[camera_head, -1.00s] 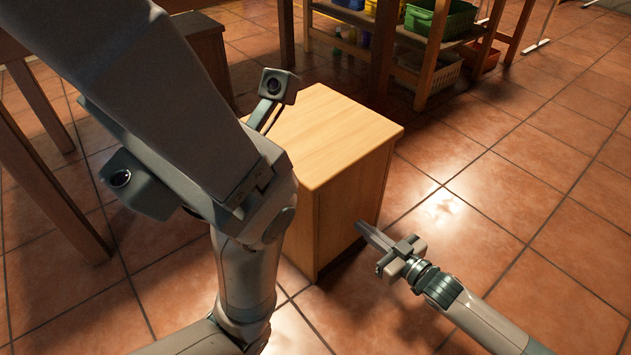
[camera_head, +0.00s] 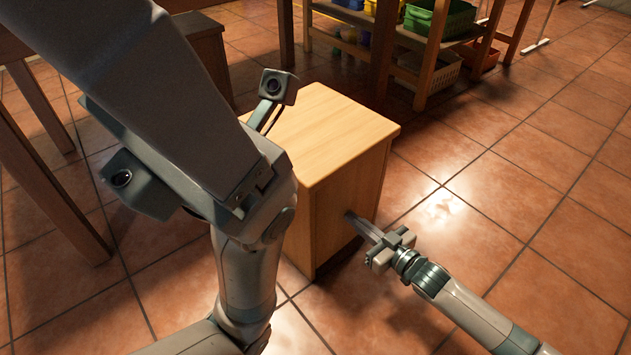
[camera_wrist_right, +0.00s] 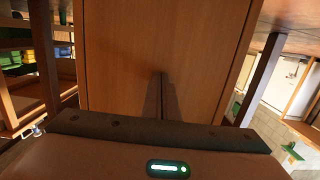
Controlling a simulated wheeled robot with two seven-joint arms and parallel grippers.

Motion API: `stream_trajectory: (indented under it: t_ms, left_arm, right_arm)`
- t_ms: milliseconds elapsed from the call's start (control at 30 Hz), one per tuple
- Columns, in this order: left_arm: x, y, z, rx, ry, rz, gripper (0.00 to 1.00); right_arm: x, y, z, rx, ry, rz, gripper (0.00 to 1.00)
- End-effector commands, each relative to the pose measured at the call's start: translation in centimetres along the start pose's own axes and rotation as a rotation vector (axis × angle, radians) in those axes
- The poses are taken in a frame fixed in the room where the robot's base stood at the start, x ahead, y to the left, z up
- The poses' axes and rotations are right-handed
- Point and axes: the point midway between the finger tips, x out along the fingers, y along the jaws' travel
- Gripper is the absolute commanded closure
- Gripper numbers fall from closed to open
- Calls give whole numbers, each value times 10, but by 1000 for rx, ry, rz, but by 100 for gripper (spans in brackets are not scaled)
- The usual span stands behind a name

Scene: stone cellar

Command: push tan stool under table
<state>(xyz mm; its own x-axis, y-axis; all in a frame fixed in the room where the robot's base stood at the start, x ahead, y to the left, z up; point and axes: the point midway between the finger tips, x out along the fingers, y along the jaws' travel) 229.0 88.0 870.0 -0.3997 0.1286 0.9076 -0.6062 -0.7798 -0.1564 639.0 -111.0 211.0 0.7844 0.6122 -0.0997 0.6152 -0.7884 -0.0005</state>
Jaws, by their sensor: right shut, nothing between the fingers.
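The tan stool (camera_head: 330,140) is a box-like wooden block standing upright on the tiled floor in the middle of the head view. Part of its left side is hidden behind my left arm. My right gripper (camera_head: 352,217) is shut and empty, with its fingertips at the stool's right side panel, seemingly touching it. In the right wrist view the shut fingers (camera_wrist_right: 162,80) point straight at the stool's flat panel (camera_wrist_right: 205,50). A dark wooden table (camera_head: 45,190) shows its legs at the left of the head view. My left gripper is out of view.
A wooden shelf (camera_head: 432,50) with a green bin (camera_head: 455,18) and a white basket (camera_head: 440,68) stands behind the stool. A dark wooden piece (camera_head: 205,50) stands at the back left. The floor at the right is clear.

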Motion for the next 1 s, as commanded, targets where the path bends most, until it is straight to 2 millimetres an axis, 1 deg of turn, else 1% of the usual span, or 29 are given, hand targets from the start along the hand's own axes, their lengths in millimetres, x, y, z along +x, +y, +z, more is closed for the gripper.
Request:
stream_trajectory:
  t_ms: [200,667,1000]
  left_arm:
    - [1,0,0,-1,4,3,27]
    - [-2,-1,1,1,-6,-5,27]
    - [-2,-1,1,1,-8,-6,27]
  right_arm:
    - [7,0,-2,0,1,-1,100]
    - [8,0,-2,0,2,0,100]
    - [18,0,-3,0,2,0,100]
